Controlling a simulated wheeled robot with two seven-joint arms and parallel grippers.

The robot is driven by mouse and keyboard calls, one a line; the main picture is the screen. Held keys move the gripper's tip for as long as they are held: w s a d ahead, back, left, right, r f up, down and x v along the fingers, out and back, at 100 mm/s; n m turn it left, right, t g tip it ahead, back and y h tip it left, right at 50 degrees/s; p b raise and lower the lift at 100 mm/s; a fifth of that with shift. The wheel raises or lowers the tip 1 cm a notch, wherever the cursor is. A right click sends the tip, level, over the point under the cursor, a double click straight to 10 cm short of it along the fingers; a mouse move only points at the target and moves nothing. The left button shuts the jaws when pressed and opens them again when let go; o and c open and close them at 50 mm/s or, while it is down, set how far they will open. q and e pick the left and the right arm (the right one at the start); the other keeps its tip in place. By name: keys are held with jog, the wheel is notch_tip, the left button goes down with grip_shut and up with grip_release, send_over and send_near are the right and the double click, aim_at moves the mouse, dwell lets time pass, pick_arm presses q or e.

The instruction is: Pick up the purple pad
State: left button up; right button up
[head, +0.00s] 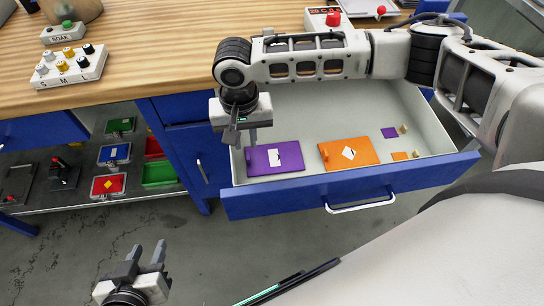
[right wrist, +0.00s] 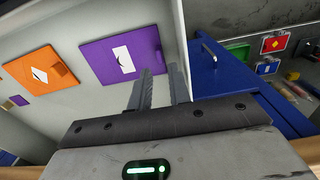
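The purple pad (head: 289,153) lies flat in the open drawer, with a white rectangle on its face and a small upright purple knob at its left edge. In the right wrist view the purple pad (right wrist: 104,54) lies beyond the fingers. My right gripper (head: 243,144) is over the pad's left edge, fingers pointing down. In the right wrist view its fingers (right wrist: 160,85) are apart, with a bit of purple showing between them; whether they touch it I cannot tell. My left gripper (head: 148,256) is open and empty, low over the floor at left.
An orange pad (head: 337,161) lies right of the purple one. A small purple piece (head: 389,132) and a small orange piece (head: 400,156) lie further right. The drawer front (head: 350,185) and the wooden worktop (head: 150,40) bound the space. A lower shelf (head: 85,198) holds colored trays.

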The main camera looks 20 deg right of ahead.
aim_at(248, 156)
notch_tip(248, 156, down, 5)
jog(key=shift+s+f, duration=0.1)
jog(key=shift+c, duration=0.3)
grip_shut()
